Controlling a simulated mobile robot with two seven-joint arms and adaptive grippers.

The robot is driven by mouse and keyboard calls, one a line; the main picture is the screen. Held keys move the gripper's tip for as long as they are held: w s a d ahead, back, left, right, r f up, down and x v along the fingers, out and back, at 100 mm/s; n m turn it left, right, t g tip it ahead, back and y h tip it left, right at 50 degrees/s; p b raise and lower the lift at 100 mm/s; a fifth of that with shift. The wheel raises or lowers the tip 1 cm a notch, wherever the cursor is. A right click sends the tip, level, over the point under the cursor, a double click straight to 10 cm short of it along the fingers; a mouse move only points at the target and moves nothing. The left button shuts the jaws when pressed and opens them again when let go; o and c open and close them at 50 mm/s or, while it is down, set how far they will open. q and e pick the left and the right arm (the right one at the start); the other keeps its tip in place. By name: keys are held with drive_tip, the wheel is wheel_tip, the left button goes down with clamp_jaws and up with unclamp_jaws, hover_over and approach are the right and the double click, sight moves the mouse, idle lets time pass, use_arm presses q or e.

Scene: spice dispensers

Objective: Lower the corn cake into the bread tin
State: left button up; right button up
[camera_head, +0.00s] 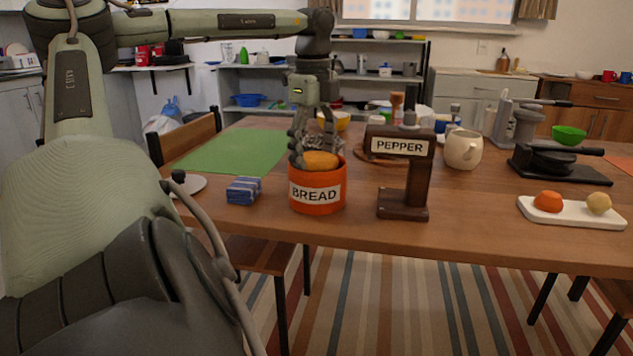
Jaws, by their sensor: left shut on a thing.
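The bread tin (316,205) is an orange round container with a white BREAD label, standing near the table's front edge. The corn cake (321,160) is a yellow-orange rounded piece at the tin's mouth, its lower part hidden behind the rim. My left gripper (303,158) reaches down from above with its fingers at the tin's opening and is shut on the corn cake. Whether the cake touches the tin's inside cannot be told. My right gripper is not in view.
A wooden PEPPER stand (404,178) is close on the tin's right. A blue striped packet (244,190) lies to its left. A green mat (228,151) is behind left. A white tray (570,214) holds orange and yellow pieces at the right.

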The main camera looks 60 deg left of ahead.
use_arm(q)
drive_tip(key=shift+d+f, duration=0.25)
drive_tip(key=shift+f, duration=0.75)
drive_tip(key=o, duration=1.5)
drive_tip(key=shift+f, duration=0.1)
drive_tip(key=shift+o, duration=1.3)
drive_tip(key=shift+w+a+f, duration=0.2)
drive_tip(key=shift+f, duration=0.05)
drive_tip(key=shift+o, duration=0.7)
drive_tip(key=shift+r, duration=0.1)
wheel_tip(320, 180, up, 13)
drive_tip(key=shift+f, duration=0.2)
drive_tip(key=shift+a, duration=0.1)
